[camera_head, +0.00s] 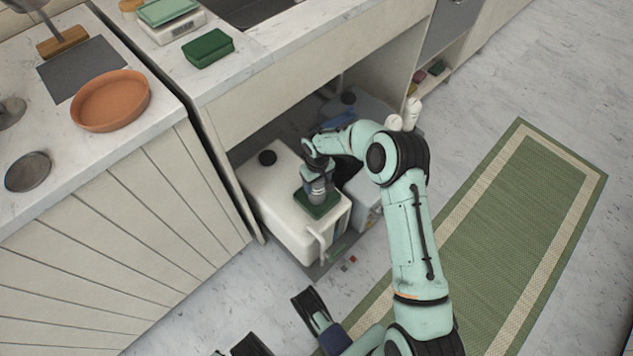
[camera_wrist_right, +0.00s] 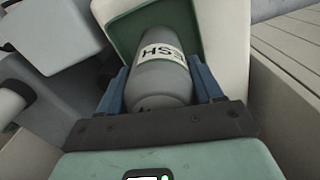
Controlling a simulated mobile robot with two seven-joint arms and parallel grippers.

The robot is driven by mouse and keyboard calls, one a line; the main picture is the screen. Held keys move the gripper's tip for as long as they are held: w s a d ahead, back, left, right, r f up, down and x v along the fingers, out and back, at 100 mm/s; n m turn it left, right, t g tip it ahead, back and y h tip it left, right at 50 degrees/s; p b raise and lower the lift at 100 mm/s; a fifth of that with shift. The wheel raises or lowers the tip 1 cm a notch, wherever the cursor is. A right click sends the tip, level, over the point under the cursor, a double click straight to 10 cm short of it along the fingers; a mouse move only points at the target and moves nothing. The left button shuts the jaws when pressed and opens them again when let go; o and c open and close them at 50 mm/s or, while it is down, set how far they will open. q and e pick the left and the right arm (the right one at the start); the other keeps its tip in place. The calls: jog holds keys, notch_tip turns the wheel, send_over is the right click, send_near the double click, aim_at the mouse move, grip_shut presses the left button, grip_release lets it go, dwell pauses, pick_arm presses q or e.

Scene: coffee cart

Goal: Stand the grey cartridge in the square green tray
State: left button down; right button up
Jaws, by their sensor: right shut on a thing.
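The grey cartridge (camera_head: 318,188) is held by my right gripper (camera_head: 316,172), inside the open space under the counter. In the right wrist view the cartridge (camera_wrist_right: 163,72) has a white band with dark lettering and lies between the blue fingers of my right gripper (camera_wrist_right: 162,90). The square green tray (camera_head: 330,207) is on top of a white container, directly under the cartridge. The tray (camera_wrist_right: 124,34) shows behind the cartridge's far end. The cartridge looks roughly upright over the tray; whether its base touches the tray is hidden.
The white container (camera_head: 275,200) has a dark cap and a handle. A grey container (camera_head: 365,190) stands beside it. The counter edge (camera_head: 330,50) overhangs the space, and a cabinet side (camera_head: 215,175) bounds it at left. A green mat (camera_head: 480,230) lies on the floor.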

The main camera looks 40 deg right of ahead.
jog(key=shift+r, duration=0.15)
jog(key=o, duration=1.3)
jog(key=shift+f, duration=0.2)
pick_arm(q)
jog(key=shift+s+f, duration=0.15)
jog(key=shift+s, duration=0.05)
pick_arm(e)
notch_tip(320, 180, up, 6)
jog(key=shift+r+p, duration=0.25)
jog(key=shift+p, duration=0.55)
notch_tip(320, 180, up, 6)
jog(key=shift+f+p, duration=0.1)
jog(key=shift+p, duration=0.55)
pick_arm(q)
jog(key=shift+t, duration=0.4)
jog(key=r, duration=0.1)
jog(key=w+d+r, duration=0.1)
jog(key=r, duration=0.1)
jog(key=w+r, duration=0.1)
jog(key=shift+w+d+r, duration=0.1)
jog(key=shift+d+r, duration=0.1)
jog(key=shift+r, duration=0.15)
